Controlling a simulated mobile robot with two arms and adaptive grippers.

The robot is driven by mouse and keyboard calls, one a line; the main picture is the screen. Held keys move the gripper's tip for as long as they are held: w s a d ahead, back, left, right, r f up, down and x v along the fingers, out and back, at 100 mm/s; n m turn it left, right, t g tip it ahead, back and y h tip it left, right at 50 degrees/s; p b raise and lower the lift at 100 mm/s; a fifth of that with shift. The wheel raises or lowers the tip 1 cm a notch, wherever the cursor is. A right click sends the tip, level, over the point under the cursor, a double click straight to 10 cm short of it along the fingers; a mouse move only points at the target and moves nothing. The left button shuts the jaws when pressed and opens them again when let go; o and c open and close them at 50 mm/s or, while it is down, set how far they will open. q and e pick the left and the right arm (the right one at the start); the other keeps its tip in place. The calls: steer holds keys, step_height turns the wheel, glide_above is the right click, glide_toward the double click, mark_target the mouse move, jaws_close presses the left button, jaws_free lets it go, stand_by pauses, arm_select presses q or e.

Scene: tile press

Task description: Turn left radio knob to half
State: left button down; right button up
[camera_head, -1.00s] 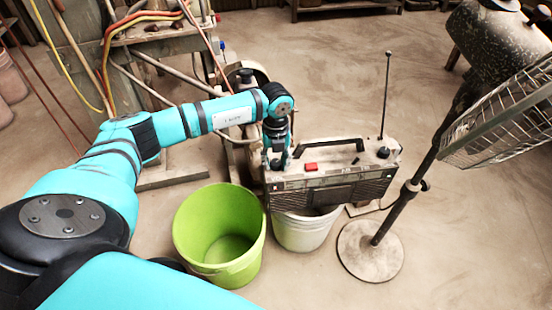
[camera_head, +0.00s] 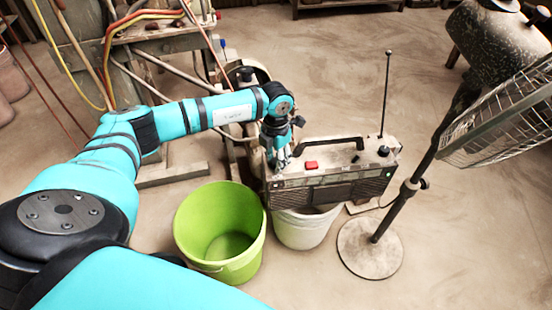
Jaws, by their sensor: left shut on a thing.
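The radio (camera_head: 332,190) is a worn box with a dark front grille, a black carry handle and a raised antenna. It sits over a white bucket (camera_head: 303,229). A red button (camera_head: 311,165) is on its top. A dark right knob (camera_head: 383,151) shows near the antenna. My left gripper (camera_head: 277,164) points down at the left end of the radio's top, shut where the left knob sits. The left knob is hidden by the fingers, so its angle cannot be told. My right gripper is not in view.
A green bucket (camera_head: 188,232) stands left of the radio. A fan with a round base (camera_head: 370,262) and wire cage (camera_head: 500,125) stands to the right. A machine with hoses (camera_head: 150,35) is behind my left arm. Open floor lies at the back middle.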

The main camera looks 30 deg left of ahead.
arm_select(q)
steer(key=shift+m, duration=2.2)
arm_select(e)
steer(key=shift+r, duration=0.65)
arm_select(q)
steer(key=shift+m, duration=0.3)
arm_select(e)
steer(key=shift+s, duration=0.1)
arm_select(q)
steer(key=c, duration=0.9)
jaws_free()
steer(key=shift+c, duration=0.2)
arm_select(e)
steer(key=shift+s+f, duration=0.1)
arm_select(q)
step_height(320, 180, up, 12)
